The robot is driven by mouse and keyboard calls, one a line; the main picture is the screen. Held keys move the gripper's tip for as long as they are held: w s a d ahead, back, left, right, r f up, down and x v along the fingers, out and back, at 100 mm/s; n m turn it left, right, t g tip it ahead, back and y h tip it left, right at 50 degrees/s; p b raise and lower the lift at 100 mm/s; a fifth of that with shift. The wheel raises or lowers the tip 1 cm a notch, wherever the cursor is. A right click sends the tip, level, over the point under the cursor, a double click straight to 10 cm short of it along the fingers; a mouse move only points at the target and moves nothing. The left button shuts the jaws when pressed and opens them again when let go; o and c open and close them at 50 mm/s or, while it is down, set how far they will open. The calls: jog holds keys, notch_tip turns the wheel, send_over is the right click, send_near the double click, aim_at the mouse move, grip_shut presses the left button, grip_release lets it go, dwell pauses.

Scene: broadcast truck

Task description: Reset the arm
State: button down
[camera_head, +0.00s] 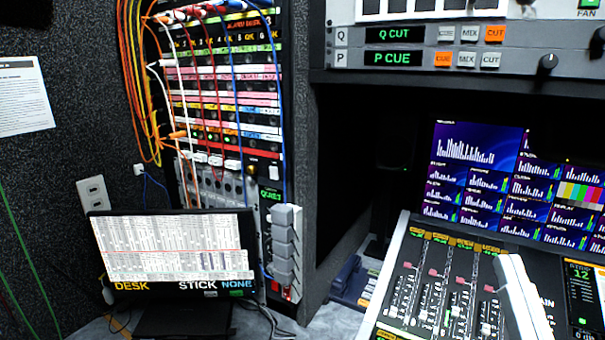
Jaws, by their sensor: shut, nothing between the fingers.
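I make out no gripper fingers in this view. A pale, tapered piece (521,299) stands at the lower right, in front of the mixing console (421,289), and runs off the bottom edge. I cannot tell whether it is part of my arm. It hides some of the console's faders.
A laptop-like screen (176,255) stands on the grey desk at the lower left. Behind it is a patch bay (222,85) with hanging cables. A multiview monitor (500,185) stands behind the console. A dark gap lies between the patch bay and the monitor.

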jog(key=s+a+f+g+y, duration=0.1)
jog(key=s+a+f+g, duration=0.1)
jog(key=s+f, duration=0.6)
jog(key=s+a+f+g+y, duration=0.1)
jog(key=s+f+g, duration=0.3)
jog(key=s+f, duration=0.5)
jog(key=s+a+f+g+y, duration=0.1)
jog(key=s+a+f+g, duration=0.2)
jog(key=s+f, duration=0.6)
notch_tip(320, 180, down, 3)
jog(key=shift+s+r+g, duration=0.2)
jog(key=shift+g, duration=0.2)
